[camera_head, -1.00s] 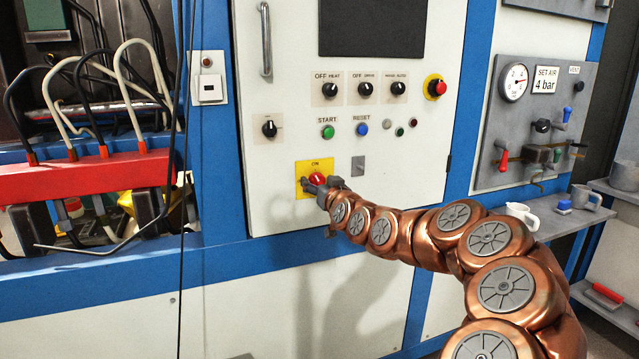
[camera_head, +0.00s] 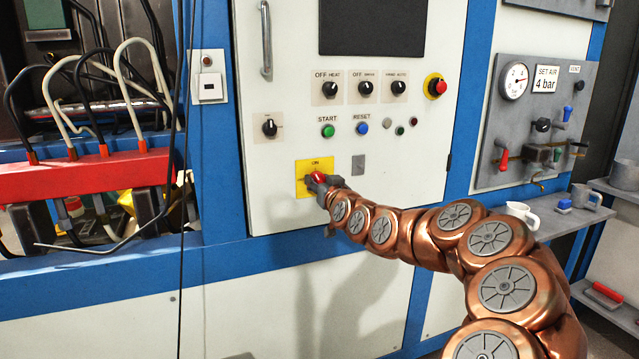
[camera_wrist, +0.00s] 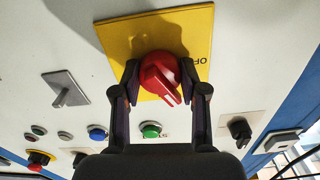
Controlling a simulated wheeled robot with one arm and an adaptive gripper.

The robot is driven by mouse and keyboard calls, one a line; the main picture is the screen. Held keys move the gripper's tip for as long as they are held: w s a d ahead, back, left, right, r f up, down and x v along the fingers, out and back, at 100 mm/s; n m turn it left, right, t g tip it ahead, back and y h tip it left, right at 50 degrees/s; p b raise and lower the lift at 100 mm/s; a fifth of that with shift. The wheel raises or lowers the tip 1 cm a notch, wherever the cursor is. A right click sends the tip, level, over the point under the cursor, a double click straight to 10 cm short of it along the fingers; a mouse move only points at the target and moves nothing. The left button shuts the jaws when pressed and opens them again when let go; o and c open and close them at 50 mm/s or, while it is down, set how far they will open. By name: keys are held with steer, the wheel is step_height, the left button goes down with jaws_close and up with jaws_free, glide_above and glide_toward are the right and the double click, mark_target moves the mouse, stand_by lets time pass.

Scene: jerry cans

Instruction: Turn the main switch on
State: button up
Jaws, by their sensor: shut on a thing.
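The main switch is a red rotary knob (camera_head: 318,177) on a yellow plate (camera_head: 327,165) low on the white cabinet door. In the wrist view the red knob (camera_wrist: 158,72) sits between my two dark fingers, and its ridge points down and slightly right. The letters "OF" show on the right of the yellow plate (camera_wrist: 115,35), away from the ridge; the ON mark is not visible there. My gripper (camera_wrist: 161,82) is shut on the knob, one finger on each side. In the head view my gripper (camera_head: 321,183) partly covers the knob.
Above the switch are a green START button (camera_head: 328,131), a blue RESET button (camera_head: 362,128) and several black selectors. A red emergency button (camera_head: 436,87) is at upper right. A gauge panel (camera_head: 535,115) and a shelf with cups stand to the right.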

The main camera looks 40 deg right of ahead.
steer(key=m+b, duration=0.2)
steer(key=m, duration=0.1)
steer(key=shift+m+b, duration=0.4)
steer(key=shift+m, duration=0.8)
steer(key=o, duration=1.1)
steer(key=shift+o, duration=0.2)
